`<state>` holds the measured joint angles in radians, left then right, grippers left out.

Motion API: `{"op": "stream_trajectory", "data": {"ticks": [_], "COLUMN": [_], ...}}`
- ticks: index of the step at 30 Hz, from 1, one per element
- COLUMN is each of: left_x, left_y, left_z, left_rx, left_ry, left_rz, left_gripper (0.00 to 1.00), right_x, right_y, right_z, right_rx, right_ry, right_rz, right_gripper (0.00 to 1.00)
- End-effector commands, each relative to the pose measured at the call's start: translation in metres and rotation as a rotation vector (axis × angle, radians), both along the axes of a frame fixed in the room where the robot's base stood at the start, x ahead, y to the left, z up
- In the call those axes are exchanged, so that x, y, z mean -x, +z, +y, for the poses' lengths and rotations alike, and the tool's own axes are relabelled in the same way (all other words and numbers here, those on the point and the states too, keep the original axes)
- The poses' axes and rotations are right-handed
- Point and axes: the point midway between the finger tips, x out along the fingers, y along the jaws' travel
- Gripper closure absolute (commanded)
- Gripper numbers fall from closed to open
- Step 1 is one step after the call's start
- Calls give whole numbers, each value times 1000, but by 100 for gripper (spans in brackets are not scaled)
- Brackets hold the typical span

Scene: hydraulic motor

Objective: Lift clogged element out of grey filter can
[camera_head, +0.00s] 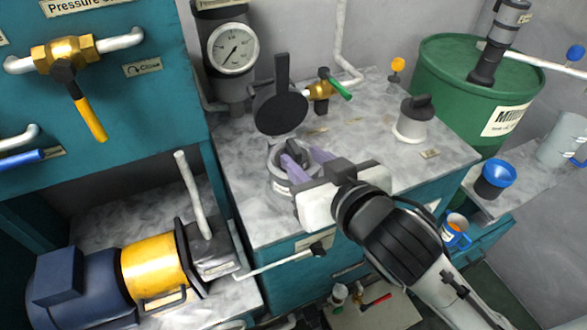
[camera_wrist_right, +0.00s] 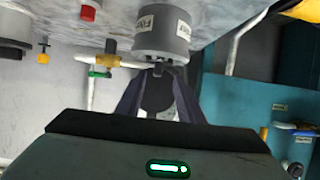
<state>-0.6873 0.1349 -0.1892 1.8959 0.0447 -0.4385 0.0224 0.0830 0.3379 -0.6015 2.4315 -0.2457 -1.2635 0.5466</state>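The grey filter can (camera_head: 280,187) stands near the front of the marble-topped bench. The element's dark handle (camera_head: 296,154) shows at the can's mouth; the rest of the element is hidden inside. My right gripper (camera_head: 300,158) reaches in from the right, its two purple-looking fingers on either side of the handle. I cannot tell whether they touch it. In the right wrist view, the labelled can (camera_wrist_right: 162,38) appears upside down beyond the fingertips (camera_wrist_right: 160,72). My left gripper is not in view.
A black disc with a handle (camera_head: 280,110) stands upright behind the can. A grey-white cylinder with a black handle (camera_head: 412,120) stands right on the bench. A gauge (camera_head: 233,47), a green-handled valve (camera_head: 322,90) and a green drum (camera_head: 450,75) are behind.

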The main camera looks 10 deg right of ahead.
Motion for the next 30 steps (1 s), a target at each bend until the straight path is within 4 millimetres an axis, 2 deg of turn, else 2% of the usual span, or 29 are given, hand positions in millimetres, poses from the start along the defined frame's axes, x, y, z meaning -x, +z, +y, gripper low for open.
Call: {"op": "stream_trajectory", "data": {"ticks": [5,15,24,30], "left_x": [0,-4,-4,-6], "left_y": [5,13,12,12], "left_z": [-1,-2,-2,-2], "left_rx": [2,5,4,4], "left_ry": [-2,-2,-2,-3], "left_rz": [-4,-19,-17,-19], "left_gripper": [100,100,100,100], "right_x": [-12,-54,-59,-58], "right_y": [-2,-16,-18,-18], "right_z": [2,6,7,7], "right_rx": [0,1,-1,0], "right_ry": [1,0,1,1], "right_rz": [-1,0,-1,0], "right_gripper": [66,66,66,99]}}
